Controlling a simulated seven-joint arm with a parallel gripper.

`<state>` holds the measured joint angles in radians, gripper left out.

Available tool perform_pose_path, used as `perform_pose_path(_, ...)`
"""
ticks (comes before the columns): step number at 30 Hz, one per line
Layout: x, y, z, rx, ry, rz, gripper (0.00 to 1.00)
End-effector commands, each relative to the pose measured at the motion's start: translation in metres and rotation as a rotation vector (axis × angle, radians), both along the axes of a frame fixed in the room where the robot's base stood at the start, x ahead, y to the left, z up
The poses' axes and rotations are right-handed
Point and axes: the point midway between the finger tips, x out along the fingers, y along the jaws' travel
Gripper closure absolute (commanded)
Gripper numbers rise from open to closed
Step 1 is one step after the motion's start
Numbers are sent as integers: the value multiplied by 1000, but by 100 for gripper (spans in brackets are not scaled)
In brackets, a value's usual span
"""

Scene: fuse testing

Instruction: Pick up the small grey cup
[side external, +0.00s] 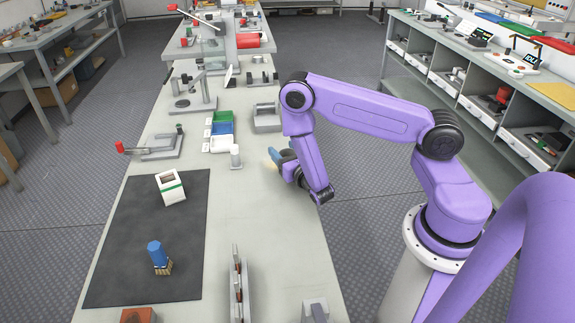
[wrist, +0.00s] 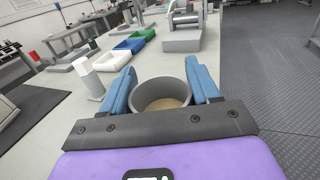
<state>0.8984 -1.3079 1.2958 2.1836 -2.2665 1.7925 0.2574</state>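The small grey cup (wrist: 162,92) sits between the two blue fingers of my gripper (wrist: 161,66) in the wrist view. Its opening faces the camera and its floor looks beige. The cup fills the gap, with a finger close along its left and right sides; I cannot tell whether both press on it. In the side external view my gripper (side external: 278,157) is low at the right edge of the light table (side external: 235,205), tilted over. The cup is mostly hidden there by the fingers.
A white cylinder (side external: 235,157) stands just left of my gripper. Green, blue and white bins (side external: 222,129) and a grey fixture (side external: 266,118) lie behind. A dark mat (side external: 135,245) holds a white box (side external: 170,188) and a blue-handled brush (side external: 157,254).

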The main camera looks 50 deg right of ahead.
Motion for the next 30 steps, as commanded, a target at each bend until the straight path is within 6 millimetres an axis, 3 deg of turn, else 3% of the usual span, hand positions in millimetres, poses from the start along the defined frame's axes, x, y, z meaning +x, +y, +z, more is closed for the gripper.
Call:
perform_pose_path(17,0,0,6,0,-1,0,74)
perform_pose_path(30,0,1,41,0,-2,0,74)
